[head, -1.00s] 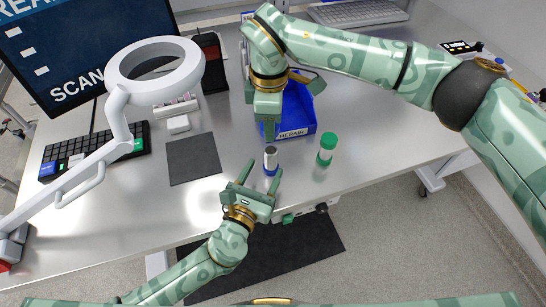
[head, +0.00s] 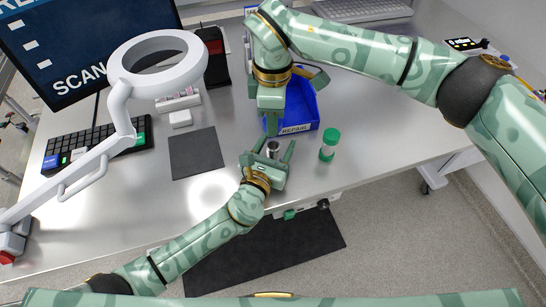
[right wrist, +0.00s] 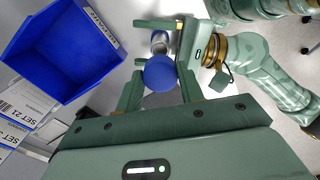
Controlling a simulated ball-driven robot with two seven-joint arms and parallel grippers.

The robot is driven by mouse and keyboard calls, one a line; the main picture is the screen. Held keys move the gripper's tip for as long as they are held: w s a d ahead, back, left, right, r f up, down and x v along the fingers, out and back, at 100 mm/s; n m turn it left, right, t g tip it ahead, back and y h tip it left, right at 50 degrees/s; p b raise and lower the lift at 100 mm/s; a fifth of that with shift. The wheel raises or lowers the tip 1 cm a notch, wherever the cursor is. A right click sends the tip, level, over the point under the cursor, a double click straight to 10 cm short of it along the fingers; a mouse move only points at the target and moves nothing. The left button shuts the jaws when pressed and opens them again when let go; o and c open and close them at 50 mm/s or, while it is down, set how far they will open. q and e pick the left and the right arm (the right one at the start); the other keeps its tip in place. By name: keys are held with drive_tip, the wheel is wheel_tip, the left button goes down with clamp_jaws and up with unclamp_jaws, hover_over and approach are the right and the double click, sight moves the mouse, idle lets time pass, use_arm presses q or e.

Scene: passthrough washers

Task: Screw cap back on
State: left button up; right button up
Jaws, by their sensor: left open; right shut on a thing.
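A small silver cylinder (head: 272,147) stands upright on the table in the head view, a dark opening at its top. My left gripper (head: 268,146) is open, its fingers on either side of the cylinder; I cannot tell if they touch it. My right gripper (head: 270,126) points down just behind the cylinder. In the right wrist view, my right gripper (right wrist: 158,85) is shut on a round blue cap (right wrist: 160,73). The silver cylinder (right wrist: 159,40) shows beyond the cap, close to my left gripper (right wrist: 172,42). The cap is hidden in the head view.
A blue REPAIR bin (head: 303,112) stands behind and right of the grippers. A dark mat (head: 195,153), a keyboard (head: 95,145) and a ring lamp (head: 122,105) are to the left. The table's front edge is near.

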sight(273, 146)
use_arm(q)
clamp_jaws()
use_arm(e)
drive_tip(key=shift+f, duration=2.5)
drive_tip(key=shift+f, duration=0.9)
drive_tip(key=shift+f, duration=0.55)
